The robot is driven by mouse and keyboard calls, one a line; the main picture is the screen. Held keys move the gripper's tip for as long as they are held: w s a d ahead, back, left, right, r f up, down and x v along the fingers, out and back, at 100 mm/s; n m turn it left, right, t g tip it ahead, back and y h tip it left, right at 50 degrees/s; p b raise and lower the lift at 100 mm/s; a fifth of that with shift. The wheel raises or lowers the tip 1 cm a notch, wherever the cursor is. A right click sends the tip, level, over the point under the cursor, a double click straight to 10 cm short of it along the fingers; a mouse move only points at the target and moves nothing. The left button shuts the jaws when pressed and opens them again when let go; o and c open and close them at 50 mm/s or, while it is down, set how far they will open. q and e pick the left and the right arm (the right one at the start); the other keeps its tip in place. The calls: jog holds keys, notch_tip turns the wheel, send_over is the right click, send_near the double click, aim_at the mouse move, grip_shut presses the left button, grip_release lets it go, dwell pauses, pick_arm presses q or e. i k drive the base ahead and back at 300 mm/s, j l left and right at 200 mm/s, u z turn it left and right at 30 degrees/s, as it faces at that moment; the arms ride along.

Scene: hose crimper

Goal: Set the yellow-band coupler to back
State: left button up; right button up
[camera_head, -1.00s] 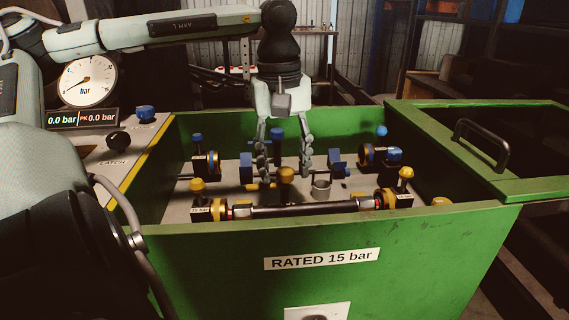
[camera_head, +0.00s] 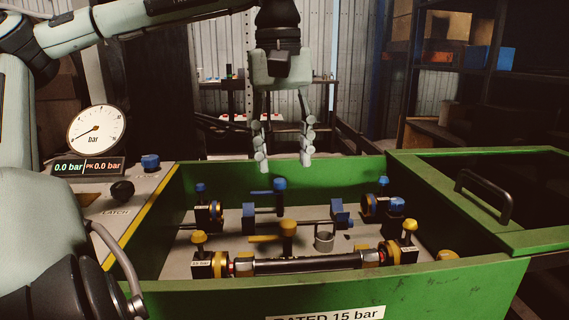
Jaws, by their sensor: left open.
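In the head view, the front line in the green box has a coupler with a yellow band at each end: a left one (camera_head: 220,264) and a right one (camera_head: 394,254). Each has a yellow knob on top, and a dark hose (camera_head: 305,264) runs between them. A yellow-topped post (camera_head: 288,230) with a yellow lever (camera_head: 264,238) pointing left stands behind the hose. I cannot tell which of these the task names. My left gripper (camera_head: 286,157) hangs fingers down above the box, open and empty, apart from everything below. My right gripper is out of view.
The blue-knobbed fittings (camera_head: 206,213) and a blue lever (camera_head: 266,192) stand further back. A small metal cup (camera_head: 324,240) is behind the hose. The green box wall (camera_head: 400,285) surrounds them. An open lid with a handle (camera_head: 484,195) is at right, a gauge (camera_head: 96,132) at left.

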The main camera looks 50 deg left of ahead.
aim_at(205, 264)
jog(key=k+l, duration=0.35)
jog(key=l, duration=0.2)
jog(key=k+l, duration=0.35)
jog(key=l, duration=0.15)
jog(key=k+l, duration=0.35)
jog(key=l, duration=0.2)
